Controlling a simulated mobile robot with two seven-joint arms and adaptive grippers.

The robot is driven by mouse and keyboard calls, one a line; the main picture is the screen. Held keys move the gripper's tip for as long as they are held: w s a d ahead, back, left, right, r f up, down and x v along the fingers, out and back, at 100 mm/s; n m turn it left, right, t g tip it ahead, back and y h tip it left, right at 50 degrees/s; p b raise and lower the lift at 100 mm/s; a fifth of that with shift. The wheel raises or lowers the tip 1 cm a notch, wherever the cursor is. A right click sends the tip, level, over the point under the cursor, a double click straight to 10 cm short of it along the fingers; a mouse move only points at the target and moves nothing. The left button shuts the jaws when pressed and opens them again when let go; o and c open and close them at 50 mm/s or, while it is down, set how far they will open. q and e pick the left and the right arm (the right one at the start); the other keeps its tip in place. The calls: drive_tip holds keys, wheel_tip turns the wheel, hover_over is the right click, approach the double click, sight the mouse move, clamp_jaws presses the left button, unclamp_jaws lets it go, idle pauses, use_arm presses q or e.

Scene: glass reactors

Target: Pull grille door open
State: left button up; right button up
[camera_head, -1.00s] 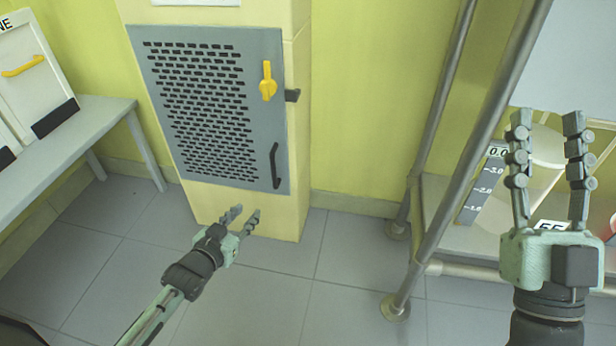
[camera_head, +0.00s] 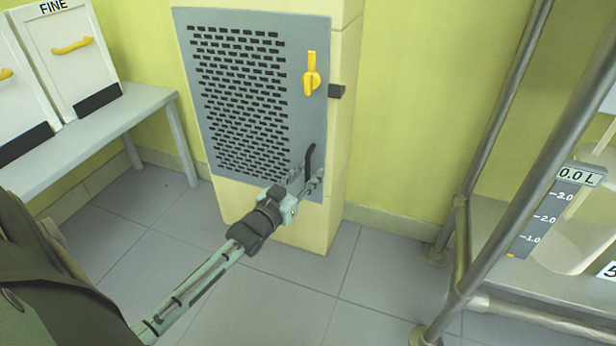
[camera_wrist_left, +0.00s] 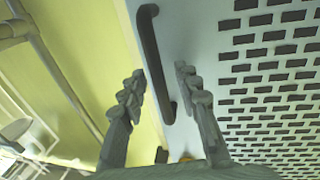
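The grey grille door (camera_head: 240,90) is on the front of a cream column and looks shut, flush with it. A yellow latch (camera_head: 311,75) is near its upper right, turned upright. A dark bar handle (camera_head: 309,160) is at the lower right; it also shows in the left wrist view (camera_wrist_left: 155,60). My left gripper (camera_head: 306,178) is at the lower end of the handle. In the left wrist view my left gripper (camera_wrist_left: 158,80) is open, with the handle between its fingers or just beyond them; I cannot tell contact. My right gripper is out of view.
A grey bench (camera_head: 100,130) with white bins (camera_head: 70,55) stands left. A metal-pipe frame (camera_head: 500,200) with a measuring scale (camera_head: 555,210) stands right. The floor before the door is clear.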

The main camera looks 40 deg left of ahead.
use_arm(q)
drive_tip(key=shift+w, duration=0.1)
clamp_jaws()
idle(0.5)
